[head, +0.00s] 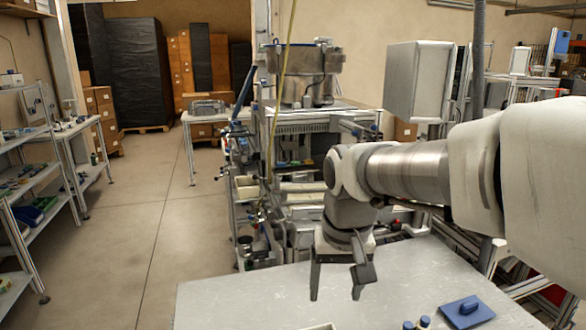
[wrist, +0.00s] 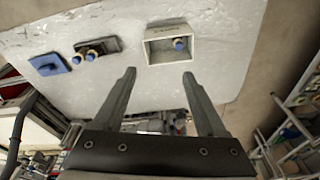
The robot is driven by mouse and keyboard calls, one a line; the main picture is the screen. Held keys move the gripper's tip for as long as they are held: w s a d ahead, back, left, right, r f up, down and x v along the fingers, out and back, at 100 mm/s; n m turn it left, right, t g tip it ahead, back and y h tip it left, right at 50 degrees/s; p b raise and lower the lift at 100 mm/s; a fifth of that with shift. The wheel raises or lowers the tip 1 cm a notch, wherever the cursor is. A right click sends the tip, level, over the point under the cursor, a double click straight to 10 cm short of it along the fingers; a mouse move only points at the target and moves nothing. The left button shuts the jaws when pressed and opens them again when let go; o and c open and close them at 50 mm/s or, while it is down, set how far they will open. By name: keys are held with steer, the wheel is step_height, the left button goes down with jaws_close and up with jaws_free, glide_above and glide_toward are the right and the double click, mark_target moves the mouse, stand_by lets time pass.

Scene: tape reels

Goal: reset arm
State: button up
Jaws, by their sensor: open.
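My gripper (head: 337,291) is open and empty, pointing down above the far part of the white table (head: 225,300) in the head view. In the wrist view its two fingers (wrist: 159,74) stand apart with nothing between them. A blue block with a knob (head: 467,312) lies on the table at the right; it also shows in the wrist view (wrist: 48,65). Two blue-capped pieces (head: 424,322) are beside it, by a dark tray (wrist: 110,45) in the wrist view. A white open box (wrist: 157,51) holds a blue-ended piece (wrist: 180,44); the gripper is apart from all of these.
A machine frame with a metal bowl (head: 302,75) stands behind the table. Shelves with parts (head: 30,180) line the left side. The floor (head: 135,240) between is clear. A grey cabinet (head: 419,80) stands at the back right. The table's left part is bare.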

steer(key=s+d+r+t, duration=0.1)
steer(key=s+d+t, duration=0.2)
steer(key=s+d, duration=0.4)
steer(key=s, duration=0.5)
steer(key=shift+s+t, duration=0.3)
steer(key=shift+s, duration=0.05)
